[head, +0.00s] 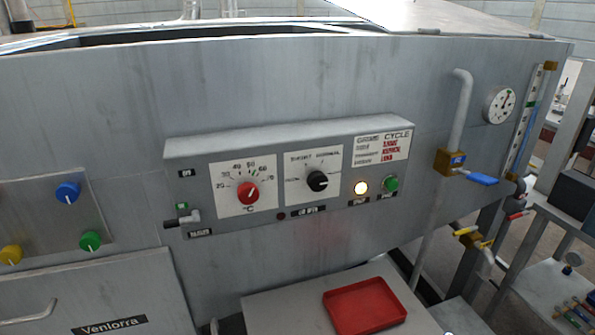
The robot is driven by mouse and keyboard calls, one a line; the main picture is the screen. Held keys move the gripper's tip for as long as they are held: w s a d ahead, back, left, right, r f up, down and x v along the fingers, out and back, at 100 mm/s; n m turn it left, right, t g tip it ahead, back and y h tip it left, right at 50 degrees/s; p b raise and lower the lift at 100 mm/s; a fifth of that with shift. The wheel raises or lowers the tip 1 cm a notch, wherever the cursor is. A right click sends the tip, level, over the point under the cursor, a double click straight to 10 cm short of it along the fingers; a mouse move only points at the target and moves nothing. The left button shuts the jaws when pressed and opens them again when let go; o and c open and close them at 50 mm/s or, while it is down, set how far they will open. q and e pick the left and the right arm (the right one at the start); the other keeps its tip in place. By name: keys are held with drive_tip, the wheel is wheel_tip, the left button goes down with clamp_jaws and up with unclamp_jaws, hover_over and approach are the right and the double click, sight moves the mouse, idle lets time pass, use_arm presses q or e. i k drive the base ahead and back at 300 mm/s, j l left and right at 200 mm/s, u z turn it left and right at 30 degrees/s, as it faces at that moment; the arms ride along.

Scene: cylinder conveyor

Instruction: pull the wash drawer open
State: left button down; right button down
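A grey metal front panel (160,300) at the lower left has a sloping top edge and a label that reads roughly "Venlorra" (109,325). A pale bar handle (30,314) sits on it near the left picture edge. No label in view names the wash drawer, so I cannot tell whether this panel is its front. The panel's lower part is cut off by the picture edge. Neither of my grippers is in view.
A control box (290,180) with a red knob (247,193) and black knob (317,181) juts from the machine. A red tray (364,306) rests on a grey surface (270,312) below. Pipes with a blue-handled valve (481,178) stand at right.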

sight(136, 293)
drive_tip(key=u, duration=2.05)
